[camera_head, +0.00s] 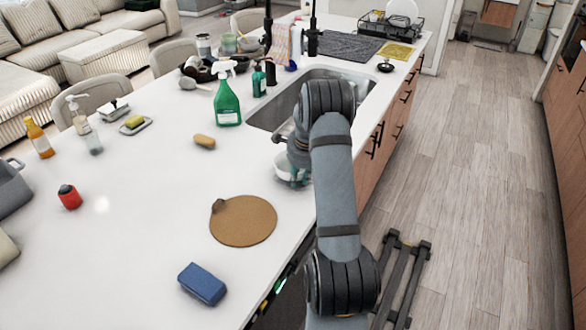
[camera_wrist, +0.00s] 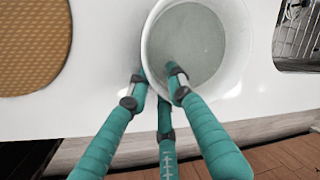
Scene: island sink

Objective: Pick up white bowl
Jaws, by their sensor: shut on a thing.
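The white bowl (camera_wrist: 236,85) shows large in the wrist view, with a greyish inside. In the head view only part of the white bowl (camera_head: 284,170) shows, near the counter's right edge and mostly hidden by my arm. My gripper (camera_wrist: 158,80) has teal fingers. It is shut on the bowl's near left rim, with one finger inside the bowl and the others outside. In the head view my gripper (camera_head: 296,178) is largely hidden behind my arm. I cannot tell whether the bowl touches the counter.
A round brown mat (camera_head: 243,221) lies left of the bowl. The sink (camera_head: 270,114) is behind it, with a green spray bottle (camera_head: 227,104) on its left. A yellow-brown sponge (camera_head: 204,142) and a blue block (camera_head: 202,284) lie on the white counter (camera_head: 140,225). Counter between these is clear.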

